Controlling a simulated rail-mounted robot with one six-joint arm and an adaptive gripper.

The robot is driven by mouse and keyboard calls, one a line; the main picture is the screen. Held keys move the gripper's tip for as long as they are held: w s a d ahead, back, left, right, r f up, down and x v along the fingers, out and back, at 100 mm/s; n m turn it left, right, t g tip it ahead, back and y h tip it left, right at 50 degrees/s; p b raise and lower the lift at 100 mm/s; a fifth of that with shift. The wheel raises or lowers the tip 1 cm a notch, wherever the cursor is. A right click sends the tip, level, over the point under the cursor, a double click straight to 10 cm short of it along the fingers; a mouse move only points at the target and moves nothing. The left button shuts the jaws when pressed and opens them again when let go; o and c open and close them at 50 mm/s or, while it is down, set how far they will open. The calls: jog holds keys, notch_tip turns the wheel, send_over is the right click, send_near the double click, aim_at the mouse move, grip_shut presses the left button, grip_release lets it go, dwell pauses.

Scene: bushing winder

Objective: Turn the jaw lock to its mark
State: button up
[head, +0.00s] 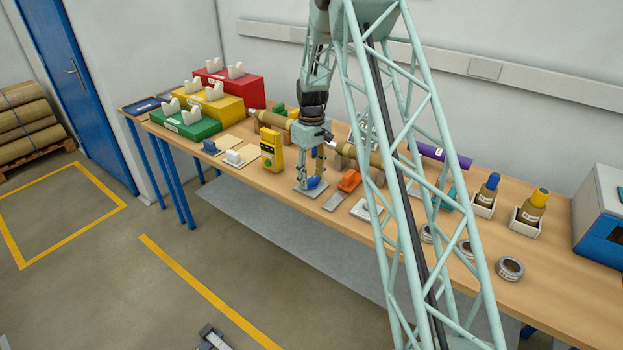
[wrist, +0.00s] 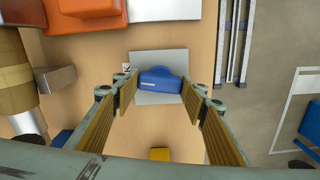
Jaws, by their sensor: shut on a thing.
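The jaw lock is a blue knob (head: 313,183) on a small grey plate (head: 304,192) near the table's front edge. In the wrist view the blue knob (wrist: 160,80) lies crosswise over the grey plate (wrist: 143,60). A small white label with a dark mark (wrist: 127,68) sits at the plate's left edge, by the knob's left end. My gripper (head: 308,182) reaches down over the plate. In the wrist view my gripper (wrist: 158,90) has one yellow-padded finger at each end of the knob and is shut on it. The fingertips partly hide the knob's ends.
An orange clamp piece (head: 349,181) stands just right of the knob, and a yellow handheld device (head: 271,150) to its left. Brown cylinders (head: 359,154) lie behind. Bottles in white holders (head: 531,213) and grey rings (head: 510,268) stand farther right.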

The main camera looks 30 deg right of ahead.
aim_at(311, 179)
jog(key=shift+n, duration=1.1)
jog(key=o, duration=0.8)
jog(key=shift+o, duration=0.2)
jog(key=shift+r, duration=0.15)
notch_tip(311, 179, up, 12)
dwell(0.6)
